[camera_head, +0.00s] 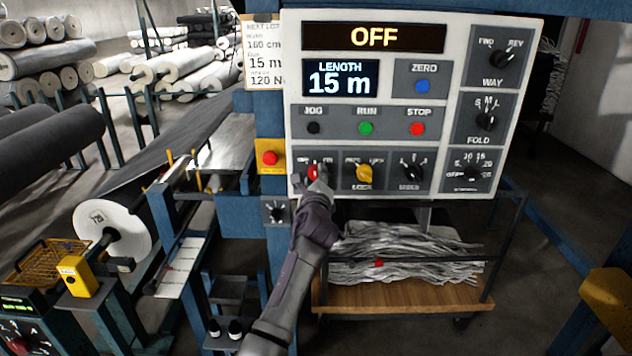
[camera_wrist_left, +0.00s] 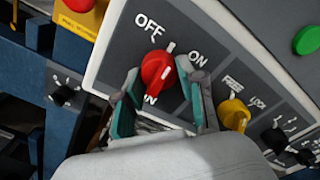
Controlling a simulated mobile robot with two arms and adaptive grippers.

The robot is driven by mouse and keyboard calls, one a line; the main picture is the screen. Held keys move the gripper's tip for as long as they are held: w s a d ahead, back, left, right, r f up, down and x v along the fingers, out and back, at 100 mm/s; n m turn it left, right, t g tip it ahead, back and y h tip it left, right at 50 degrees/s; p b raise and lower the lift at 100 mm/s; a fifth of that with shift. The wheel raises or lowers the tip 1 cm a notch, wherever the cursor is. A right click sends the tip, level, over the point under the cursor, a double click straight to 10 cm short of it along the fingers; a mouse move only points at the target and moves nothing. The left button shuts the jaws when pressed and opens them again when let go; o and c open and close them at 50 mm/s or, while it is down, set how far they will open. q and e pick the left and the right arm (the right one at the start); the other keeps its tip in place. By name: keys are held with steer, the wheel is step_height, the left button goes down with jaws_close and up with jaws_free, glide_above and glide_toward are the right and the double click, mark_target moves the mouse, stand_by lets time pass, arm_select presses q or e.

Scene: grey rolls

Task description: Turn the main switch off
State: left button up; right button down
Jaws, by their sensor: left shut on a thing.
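The main switch is a red knob (camera_head: 314,173) at the lower left of the white control panel (camera_head: 410,53). In the left wrist view the red knob (camera_wrist_left: 158,70) sits under the labels OFF at left and ON at right, its white mark pointing up between them. My left gripper (camera_head: 320,184) is at the knob, shut on it, with one teal-padded finger on each side in the wrist view. The panel's top display (camera_head: 373,37) reads OFF. My fingers partly hide the knob in the head view. My right gripper is not in view.
A yellow knob (camera_head: 364,174) is just right of the red one, with black knobs beyond. A red button on a yellow box (camera_head: 270,158) is close on the left. A cart of grey scrap strips (camera_head: 405,255) stands below the panel.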

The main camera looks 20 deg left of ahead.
arm_select(q)
steer(key=n+b, duration=0.1)
steer(key=n, duration=0.3)
steer(key=shift+f+n+b, duration=0.1)
steer(key=shift+n+b, duration=0.2)
steer(key=shift+b, duration=0.05)
steer(key=shift+n+b, duration=0.65)
steer(key=shift+n, duration=1.05)
steer(key=o, duration=1.2)
steer(key=shift+c, duration=0.2)
steer(key=v, duration=1.2)
steer(key=shift+r, duration=0.2)
